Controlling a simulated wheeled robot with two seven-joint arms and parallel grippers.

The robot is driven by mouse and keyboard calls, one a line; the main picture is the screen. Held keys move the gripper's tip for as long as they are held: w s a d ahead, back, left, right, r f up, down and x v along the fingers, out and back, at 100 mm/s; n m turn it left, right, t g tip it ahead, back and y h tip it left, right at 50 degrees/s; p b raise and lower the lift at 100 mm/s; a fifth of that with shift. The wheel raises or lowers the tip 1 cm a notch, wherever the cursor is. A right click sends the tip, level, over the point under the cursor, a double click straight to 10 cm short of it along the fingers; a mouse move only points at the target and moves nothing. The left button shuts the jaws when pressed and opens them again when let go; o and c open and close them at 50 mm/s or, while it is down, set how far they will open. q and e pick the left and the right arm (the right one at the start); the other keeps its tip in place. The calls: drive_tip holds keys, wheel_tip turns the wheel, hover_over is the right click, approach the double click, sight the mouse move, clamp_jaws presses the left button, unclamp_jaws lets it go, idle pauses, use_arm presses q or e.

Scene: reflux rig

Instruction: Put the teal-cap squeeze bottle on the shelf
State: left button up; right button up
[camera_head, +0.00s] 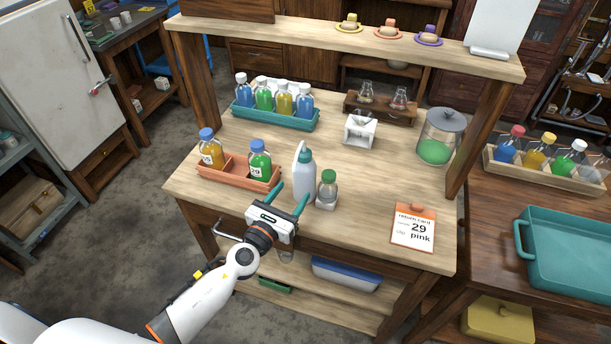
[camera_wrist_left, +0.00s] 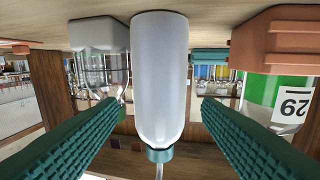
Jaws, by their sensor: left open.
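The squeeze bottle (camera_head: 304,180) is white with a teal cap and nozzle and stands upright near the front middle of the wooden table. In the left wrist view, which is upside down, the bottle (camera_wrist_left: 159,75) shows between the two fingers. My left gripper (camera_head: 291,197) is open at the near side of the bottle, its teal fingers pointing towards it. It holds nothing. A raised wooden shelf (camera_head: 290,29) spans the table's back on posts. A lower shelf (camera_head: 318,301) lies under the tabletop. My right gripper is not in view.
A green-capped flask (camera_head: 327,190) stands close right of the bottle. An orange tray (camera_head: 229,176) with two bottles is to the left. A return card (camera_head: 413,229) lies front right.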

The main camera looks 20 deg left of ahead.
sight(299, 183)
use_arm(q)
drive_tip(key=shift+w+d+r, duration=0.15)
drive_tip(key=shift+w+r, duration=0.05)
drive_tip(key=shift+w, duration=0.4)
drive_tip(key=x, duration=0.4)
drive_tip(key=shift+w, duration=0.2)
drive_tip(key=shift+s, duration=0.1)
drive_tip(key=shift+c, duration=0.2)
drive_tip(key=shift+r, duration=0.1)
drive_tip(key=c, duration=0.3)
